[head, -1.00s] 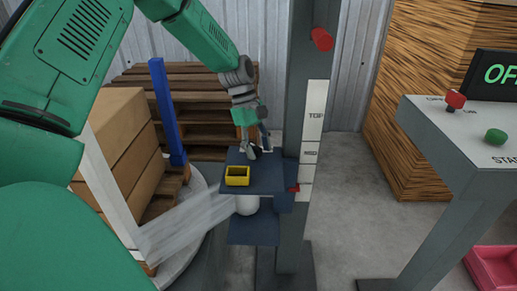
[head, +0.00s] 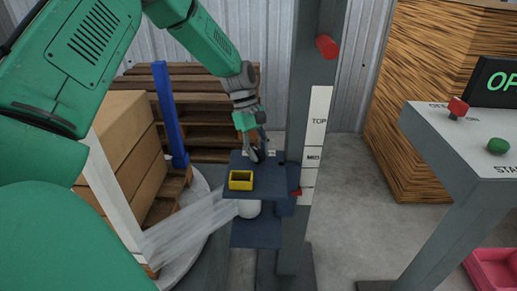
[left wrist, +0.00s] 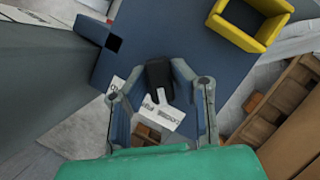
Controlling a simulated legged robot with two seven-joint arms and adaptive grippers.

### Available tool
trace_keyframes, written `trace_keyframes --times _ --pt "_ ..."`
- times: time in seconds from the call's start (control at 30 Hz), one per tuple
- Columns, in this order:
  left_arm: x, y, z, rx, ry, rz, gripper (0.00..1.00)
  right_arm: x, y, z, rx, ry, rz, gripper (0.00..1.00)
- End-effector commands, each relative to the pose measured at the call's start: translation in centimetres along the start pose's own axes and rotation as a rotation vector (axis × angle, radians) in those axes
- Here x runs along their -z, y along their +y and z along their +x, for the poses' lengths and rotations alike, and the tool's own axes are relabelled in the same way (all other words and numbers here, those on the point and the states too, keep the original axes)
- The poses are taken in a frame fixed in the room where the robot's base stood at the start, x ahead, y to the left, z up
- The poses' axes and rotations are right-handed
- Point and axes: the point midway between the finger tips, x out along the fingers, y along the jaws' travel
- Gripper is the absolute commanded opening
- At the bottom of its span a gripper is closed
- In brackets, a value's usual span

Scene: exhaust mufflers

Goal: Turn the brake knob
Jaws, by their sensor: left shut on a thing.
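The brake knob (left wrist: 159,76) is a small dark knob with a white mark, on the blue carriage plate (left wrist: 122,50), in the left wrist view. White printed labels lie by it, too small to read surely. My left gripper (head: 254,153) reaches down to the back of the carriage (head: 272,183) in the head view. In the left wrist view its fingers (left wrist: 160,82) stand on both sides of the knob and are shut on it. The knob is mostly hidden behind the fingers in the head view. My right gripper is not in view.
A yellow open box (head: 241,180) sits on the carriage. The grey post (head: 307,120) with TOP and MED marks and a red knob (head: 327,47) stands to the right. Stacked cartons (head: 130,135) and a blue post (head: 170,115) stand left. A button console (head: 470,140) is at right.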

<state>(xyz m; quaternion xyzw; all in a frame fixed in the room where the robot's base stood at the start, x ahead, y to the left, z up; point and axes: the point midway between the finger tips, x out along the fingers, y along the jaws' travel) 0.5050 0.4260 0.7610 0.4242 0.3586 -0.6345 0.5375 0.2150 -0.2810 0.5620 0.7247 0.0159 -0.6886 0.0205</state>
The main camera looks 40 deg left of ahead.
Motion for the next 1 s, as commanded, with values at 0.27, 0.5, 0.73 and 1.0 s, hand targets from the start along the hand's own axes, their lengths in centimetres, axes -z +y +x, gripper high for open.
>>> trace_keyframes --times 0.27,0.5,0.73,1.0 --pt "-0.1 0.0 -0.4 0.082 0.003 0.187 0.0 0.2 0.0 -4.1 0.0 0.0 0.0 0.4" --pt "0.0 0.0 -0.2 0.159 0.003 0.375 0.0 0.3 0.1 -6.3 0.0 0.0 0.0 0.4" --pt "0.0 0.0 -0.1 0.218 0.003 0.522 0.0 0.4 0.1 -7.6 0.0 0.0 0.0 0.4" --pt "0.1 0.0 0.0 0.26 0.002 0.623 0.0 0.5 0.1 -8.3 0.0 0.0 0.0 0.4"
